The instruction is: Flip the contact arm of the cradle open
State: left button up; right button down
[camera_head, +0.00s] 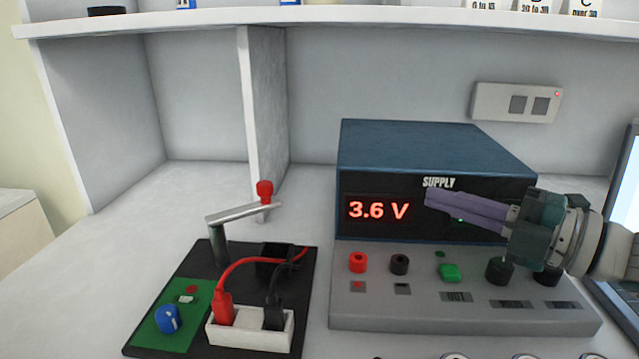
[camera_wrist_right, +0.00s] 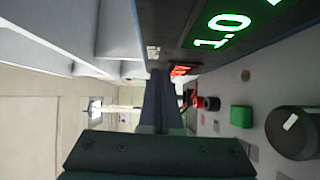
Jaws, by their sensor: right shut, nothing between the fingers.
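The cradle (camera_head: 137,346) is a black base at the lower left in the head view. Its contact arm (camera_head: 238,213) is a grey bar on a dark post, with a red knob (camera_head: 264,190) at its right end. The bar lies roughly level above the base. My right gripper (camera_head: 430,198) is shut and empty, in front of the supply's display and well to the right of the knob. Its shut fingers also show in the right wrist view (camera_wrist_right: 160,100). My left gripper is not in view.
The supply (camera_head: 430,150) reads 3.6 V and stands right of the cradle. A red lead (camera_head: 250,260) and a black lead (camera_head: 272,298) plug into a white block (camera_head: 250,335) on the cradle. A shelf (camera_head: 330,18) runs above. A laptop (camera_head: 628,190) is at the right edge.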

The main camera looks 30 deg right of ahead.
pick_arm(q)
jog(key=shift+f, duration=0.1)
pick_arm(e)
jog(key=shift+s+d, duration=0.8)
jog(key=shift+d, duration=0.25)
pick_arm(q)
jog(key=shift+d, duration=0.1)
